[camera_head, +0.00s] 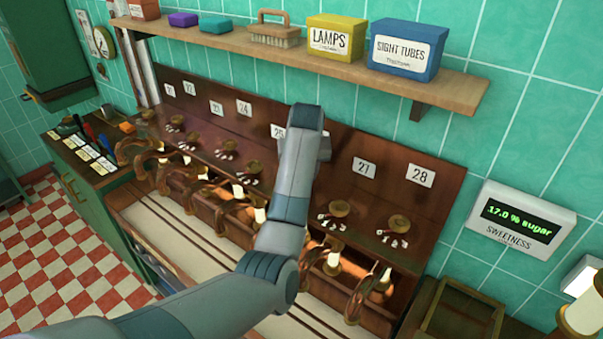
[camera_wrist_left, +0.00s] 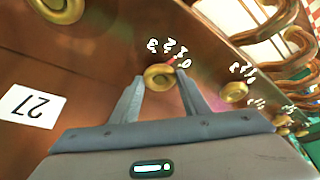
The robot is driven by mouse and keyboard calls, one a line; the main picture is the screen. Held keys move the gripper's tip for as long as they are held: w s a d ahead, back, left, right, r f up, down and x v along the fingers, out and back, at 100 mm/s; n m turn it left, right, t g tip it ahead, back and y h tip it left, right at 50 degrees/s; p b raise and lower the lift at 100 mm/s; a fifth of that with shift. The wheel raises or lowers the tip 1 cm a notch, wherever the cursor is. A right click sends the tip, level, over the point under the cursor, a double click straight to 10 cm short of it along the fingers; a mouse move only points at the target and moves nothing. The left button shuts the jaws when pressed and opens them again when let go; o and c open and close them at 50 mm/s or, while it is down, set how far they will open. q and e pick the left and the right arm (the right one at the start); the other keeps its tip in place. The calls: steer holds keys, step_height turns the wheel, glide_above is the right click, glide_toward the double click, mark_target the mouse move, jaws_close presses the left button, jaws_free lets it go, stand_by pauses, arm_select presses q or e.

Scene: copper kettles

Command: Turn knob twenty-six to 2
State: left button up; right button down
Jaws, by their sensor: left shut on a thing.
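Knob twenty-six (camera_wrist_left: 158,78) is a round brass knob on the copper-brown panel, in the left wrist view. White numerals 3, 2, 1 and 0 arc beside it. A red pointer mark on its edge appears to face about the 1, though the exact setting is hard to tell. My left gripper (camera_wrist_left: 155,92) has one finger on each side of this knob and is shut on it. In the head view my left arm hides the knob, its number plate and the gripper fingers. My right gripper is in neither view.
Plate 27 (camera_wrist_left: 31,106) and a neighbouring knob (camera_wrist_left: 62,8) lie left in the wrist view; another knob (camera_wrist_left: 235,92) is close on the right. Curved copper pipes (camera_head: 365,295) stick out below the panel. A shelf (camera_head: 450,86) overhangs it. The sweetness display (camera_head: 520,220) reads 17.0 % sugar.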

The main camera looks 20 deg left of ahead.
arm_select(q)
steer(key=n, duration=0.1)
steer(key=n+y, duration=0.1)
steer(key=n, duration=0.1)
steer(key=shift+w+d+r+n+g, duration=0.1)
steer(key=shift+w+d+n+g, duration=0.1)
steer(key=shift+n+g, duration=0.1)
steer(key=shift+n+g+y, duration=0.3)
steer(key=shift+n+y, duration=0.2)
steer(key=shift+n, duration=0.6)
steer(key=o, duration=1.1)
steer(key=shift+c, duration=0.2)
